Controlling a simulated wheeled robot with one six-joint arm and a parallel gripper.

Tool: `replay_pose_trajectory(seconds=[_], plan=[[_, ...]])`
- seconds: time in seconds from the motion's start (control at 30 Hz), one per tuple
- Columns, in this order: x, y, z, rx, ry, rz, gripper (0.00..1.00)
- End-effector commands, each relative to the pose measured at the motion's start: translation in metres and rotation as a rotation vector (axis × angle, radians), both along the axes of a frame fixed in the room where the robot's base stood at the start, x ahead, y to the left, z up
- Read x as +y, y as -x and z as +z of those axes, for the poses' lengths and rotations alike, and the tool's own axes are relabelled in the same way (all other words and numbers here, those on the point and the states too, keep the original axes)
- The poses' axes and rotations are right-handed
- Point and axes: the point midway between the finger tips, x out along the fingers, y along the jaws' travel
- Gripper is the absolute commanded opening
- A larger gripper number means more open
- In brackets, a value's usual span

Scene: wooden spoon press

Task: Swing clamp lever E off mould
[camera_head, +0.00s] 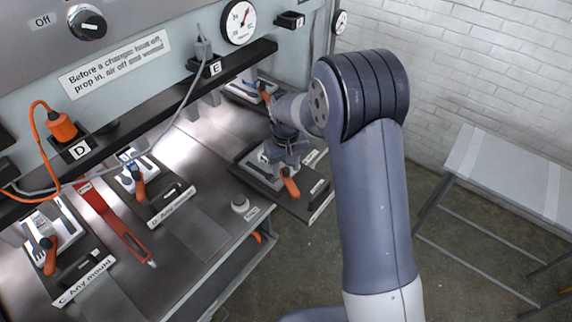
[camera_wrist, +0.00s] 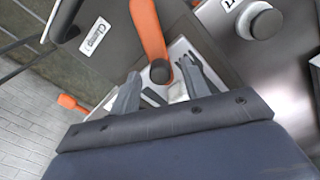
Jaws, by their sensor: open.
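An orange clamp lever (camera_head: 290,182) shows at the front of the station to the right of the press bed, below my gripper (camera_head: 285,150). I cannot read a letter on its plate. In the wrist view the orange lever (camera_wrist: 150,30) runs from the top edge down to a dark round end. My gripper (camera_wrist: 160,88) is open, with one finger either side of that dark end; I cannot tell whether they touch it. A pale mould (camera_wrist: 180,48) with dark fork-like shapes lies beside the lever, partly hidden by a finger. The E tag (camera_head: 215,68) is on the black rail.
Other stations with orange levers stand left, one (camera_head: 138,187) in the middle and one (camera_head: 49,256) at lower left. A red bar (camera_head: 115,225) lies between them. A round grey knob (camera_head: 240,204) sits by the bed's edge. A grey bench (camera_head: 515,170) stands right, with open floor between.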

Motion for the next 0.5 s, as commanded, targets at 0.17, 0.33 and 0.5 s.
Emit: replay_pose_trajectory(seconds=[0.17, 0.33, 0.5], plan=[[0.0000, -0.0001, -0.0002, 0.000, 0.000, 0.000, 0.44], [0.0000, -0.0001, 0.0000, 0.000, 0.000, 0.000, 0.33], [0.0000, -0.0001, 0.0002, 0.000, 0.000, 0.000, 0.19]])
